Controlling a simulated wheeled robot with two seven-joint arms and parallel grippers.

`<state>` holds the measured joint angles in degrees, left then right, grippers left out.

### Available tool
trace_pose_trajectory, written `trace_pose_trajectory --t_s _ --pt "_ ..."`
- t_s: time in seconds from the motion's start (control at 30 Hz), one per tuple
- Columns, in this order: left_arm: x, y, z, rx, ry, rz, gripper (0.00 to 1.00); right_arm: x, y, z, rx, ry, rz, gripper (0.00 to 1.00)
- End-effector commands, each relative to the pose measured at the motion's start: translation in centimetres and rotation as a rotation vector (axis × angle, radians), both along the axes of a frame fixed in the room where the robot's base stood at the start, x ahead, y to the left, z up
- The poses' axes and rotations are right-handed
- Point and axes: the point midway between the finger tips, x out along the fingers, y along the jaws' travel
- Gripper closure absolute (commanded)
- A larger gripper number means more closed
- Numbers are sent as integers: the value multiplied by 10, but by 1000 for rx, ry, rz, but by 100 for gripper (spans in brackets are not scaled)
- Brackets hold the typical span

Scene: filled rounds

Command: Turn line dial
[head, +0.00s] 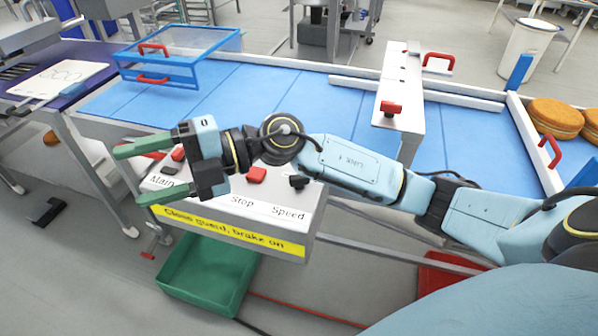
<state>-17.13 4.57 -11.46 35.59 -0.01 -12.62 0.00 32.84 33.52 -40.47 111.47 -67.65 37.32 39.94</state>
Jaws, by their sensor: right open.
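The control box (230,212) stands at the near side of the conveyor, with the words Main, Stop and Speed on its sloped top. A black knob (298,181) sits above Speed, a red button (256,174) above Stop, and a dark switch (170,169) near Main. Which of these is the line dial is not marked. My right gripper (131,177) reaches across from the right above the box. Its green fingers are spread apart, point left past the box's left end and hold nothing. The gripper and wrist hide part of the panel. My left gripper is not in view.
The blue conveyor (245,90) runs behind the box, with a blue-framed guard (180,55) at left and a white gantry (398,95) at right. Round orange-brown cakes (556,118) lie at far right. A green bin (208,278) sits below the box.

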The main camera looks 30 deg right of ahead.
Motion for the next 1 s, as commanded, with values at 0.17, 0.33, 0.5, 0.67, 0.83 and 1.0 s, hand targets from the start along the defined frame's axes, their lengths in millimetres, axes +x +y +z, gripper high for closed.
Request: trace_pose_trajectory --t_s 0.17,0.33,0.5,0.67,0.83,1.0 --pt "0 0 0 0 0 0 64 15 -46 -56 -543 -40 138 35" --pt "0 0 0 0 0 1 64 43 -142 -85 -1055 51 114 35" --pt "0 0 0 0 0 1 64 58 -230 -75 -1405 192 7 35" --pt "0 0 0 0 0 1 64 60 -272 -64 -1552 279 -60 35" --pt "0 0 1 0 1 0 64 59 -280 -73 -1583 301 -70 35" --pt "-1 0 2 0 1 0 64 58 -279 -105 -1580 301 -67 35"
